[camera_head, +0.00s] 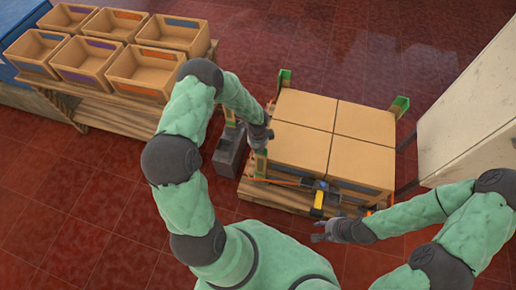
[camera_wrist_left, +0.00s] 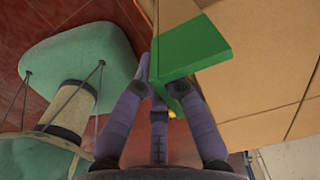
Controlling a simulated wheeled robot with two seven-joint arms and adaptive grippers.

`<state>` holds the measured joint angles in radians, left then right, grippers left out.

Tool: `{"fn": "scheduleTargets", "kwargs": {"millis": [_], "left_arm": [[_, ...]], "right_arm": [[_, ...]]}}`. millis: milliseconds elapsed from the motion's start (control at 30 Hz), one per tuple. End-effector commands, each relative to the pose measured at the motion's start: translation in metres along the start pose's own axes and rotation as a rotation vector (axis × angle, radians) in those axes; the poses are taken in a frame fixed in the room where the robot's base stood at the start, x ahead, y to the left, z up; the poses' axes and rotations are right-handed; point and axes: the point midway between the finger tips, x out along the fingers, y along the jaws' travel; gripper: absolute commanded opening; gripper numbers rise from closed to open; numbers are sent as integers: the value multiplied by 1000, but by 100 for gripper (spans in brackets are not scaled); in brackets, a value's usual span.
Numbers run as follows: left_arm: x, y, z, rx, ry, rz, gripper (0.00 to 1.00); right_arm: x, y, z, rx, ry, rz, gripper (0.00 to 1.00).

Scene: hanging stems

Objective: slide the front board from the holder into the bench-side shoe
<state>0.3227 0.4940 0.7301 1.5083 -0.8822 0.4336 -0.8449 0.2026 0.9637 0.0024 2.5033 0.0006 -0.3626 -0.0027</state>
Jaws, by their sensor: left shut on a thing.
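My left gripper (camera_head: 268,132) is at the left edge of the cartons, beside the near left corner of the pallet (camera_head: 230,190). In the left wrist view its fingers (camera_wrist_left: 165,88) are shut on a board with a green angled end (camera_wrist_left: 192,52), which stands against the carton side. The board's lower part is hidden by the fingers. A grey holder (camera_head: 228,152) stands on the floor left of the pallet. Which shoe is the bench-side one is not clear. My right gripper (camera_head: 322,230) is in front of the pallet, apart from the cartons; its jaws are too small to read.
Cartons (camera_head: 305,107) fill the pallet, with green-topped corner boards (camera_head: 400,104) at other corners. An orange strap and a yellow tool (camera_head: 318,200) lie along the front. A wooden bench (camera_head: 110,100) with several crates stands left. A pale cabinet (camera_head: 470,105) limits the right.

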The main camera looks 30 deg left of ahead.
Motion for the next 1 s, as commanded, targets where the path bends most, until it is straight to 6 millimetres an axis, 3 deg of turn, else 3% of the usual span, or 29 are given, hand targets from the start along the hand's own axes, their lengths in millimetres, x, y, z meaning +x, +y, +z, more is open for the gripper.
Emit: {"fn": "scheduleTargets", "kwargs": {"millis": [1000], "left_arm": [[8, 0, 0, 0, 0, 0, 0]], "right_arm": [[0, 0, 0, 0, 0, 0, 40]]}}
